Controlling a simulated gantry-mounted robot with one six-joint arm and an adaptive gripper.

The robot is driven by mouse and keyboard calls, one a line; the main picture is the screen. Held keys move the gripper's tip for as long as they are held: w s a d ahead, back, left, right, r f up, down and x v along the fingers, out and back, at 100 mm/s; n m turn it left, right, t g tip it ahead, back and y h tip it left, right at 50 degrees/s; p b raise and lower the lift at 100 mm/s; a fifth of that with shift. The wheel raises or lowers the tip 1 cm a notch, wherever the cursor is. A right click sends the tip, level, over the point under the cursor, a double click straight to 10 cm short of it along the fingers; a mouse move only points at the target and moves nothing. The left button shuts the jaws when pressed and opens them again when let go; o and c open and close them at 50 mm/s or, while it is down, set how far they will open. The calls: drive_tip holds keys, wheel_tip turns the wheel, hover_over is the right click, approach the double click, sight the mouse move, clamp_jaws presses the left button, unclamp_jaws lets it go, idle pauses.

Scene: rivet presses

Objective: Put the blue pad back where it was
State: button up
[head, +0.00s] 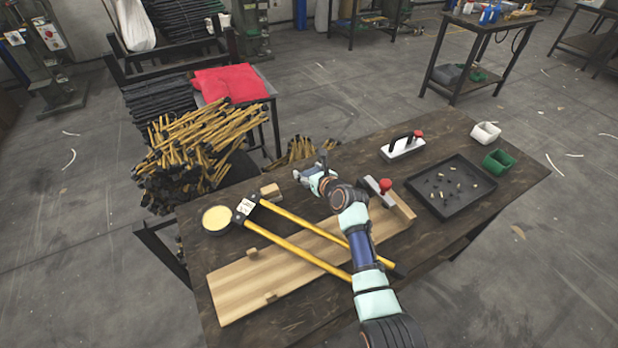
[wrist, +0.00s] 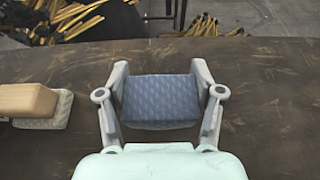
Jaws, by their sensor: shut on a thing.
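The blue pad (wrist: 160,98) is between the two fingers of my gripper (wrist: 160,100) in the wrist view, with a finger against each end. My gripper (head: 308,176) is shut on it near the far edge of the table in the head view. There the pad is mostly hidden by my gripper and hard to make out. I cannot tell whether the pad touches the table top or hangs just above it. A tan wooden block with a grey patterned layer (wrist: 35,104) lies to the left, apart from my gripper; it also shows in the head view (head: 270,192).
Left of my gripper are a bowl of yellow material (head: 216,219) and a yellow-handled tool (head: 300,250) across a wooden board (head: 235,290). To the right are a black-handled block (head: 402,147), a black tray of small parts (head: 450,187) and two small bins (head: 497,160).

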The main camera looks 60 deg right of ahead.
drive_tip(key=shift+f, duration=0.25)
drive_tip(key=shift+f, duration=0.1)
drive_tip(key=o, duration=1)
drive_tip(key=shift+o, duration=0.2)
drive_tip(key=shift+s+a+r+p, duration=0.15)
drive_tip(key=shift+r+p, duration=0.15)
drive_tip(key=shift+p, duration=0.15)
drive_tip(key=p+v, duration=0.6)
drive_tip(key=v, duration=0.4)
drive_tip(key=shift+s+a+r, duration=0.15)
drive_tip(key=shift+s, duration=0.05)
drive_tip(key=shift+s+a+r+p, duration=0.1)
drive_tip(key=shift+s+a+p, duration=0.2)
drive_tip(key=shift+s+p, duration=0.1)
